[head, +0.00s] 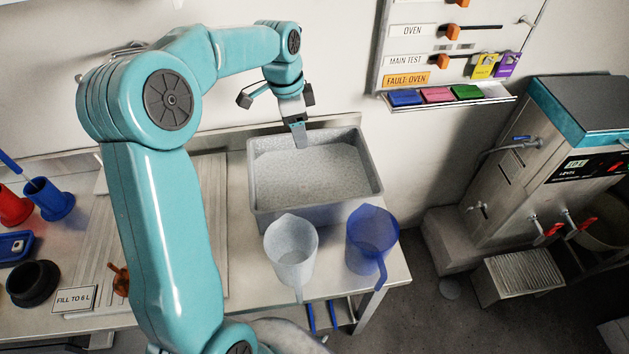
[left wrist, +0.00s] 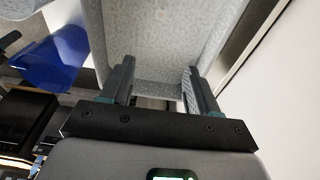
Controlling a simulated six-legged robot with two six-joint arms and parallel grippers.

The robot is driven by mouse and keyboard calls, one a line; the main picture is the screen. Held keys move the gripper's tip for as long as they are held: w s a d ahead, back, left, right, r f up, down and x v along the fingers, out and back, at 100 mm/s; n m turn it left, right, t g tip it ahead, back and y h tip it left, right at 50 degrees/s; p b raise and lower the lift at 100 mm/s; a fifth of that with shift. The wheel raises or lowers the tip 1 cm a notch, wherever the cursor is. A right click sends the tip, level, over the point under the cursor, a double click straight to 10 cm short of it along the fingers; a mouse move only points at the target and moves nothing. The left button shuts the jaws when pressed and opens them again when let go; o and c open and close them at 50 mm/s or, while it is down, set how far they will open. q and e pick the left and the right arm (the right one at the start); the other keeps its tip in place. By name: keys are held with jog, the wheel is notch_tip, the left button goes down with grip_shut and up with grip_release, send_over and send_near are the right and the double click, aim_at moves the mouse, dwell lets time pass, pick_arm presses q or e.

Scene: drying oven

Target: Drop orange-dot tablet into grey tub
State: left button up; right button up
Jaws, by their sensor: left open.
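The grey tub (head: 332,208) stands at the back of the bench and has a pale, speckled inside. My left gripper (head: 299,143) points down over the back part of the tub, with its tips at or below rim level. In the left wrist view its two fingers (left wrist: 160,88) are apart with nothing seen between them but grey speckled surface of the tub (left wrist: 165,35). I cannot make out an orange-dot tablet in either view. My right gripper is not in view.
A clear jug (head: 290,252) and a blue jug (head: 373,240) stand close in front of the tub. A "FILL TO 6 L" card (head: 75,298) and a dark round cup (head: 33,284) lie left. A steel machine (head: 540,160) stands right, across a floor gap.

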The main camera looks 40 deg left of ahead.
pick_arm(q)
notch_tip(320, 180, up, 12)
jog(key=s+a, duration=0.1)
jog(key=shift+s+r+p, duration=0.15)
jog(key=shift+s+p, duration=0.05)
jog(key=shift+p, duration=0.15)
jog(key=shift+s, duration=0.1)
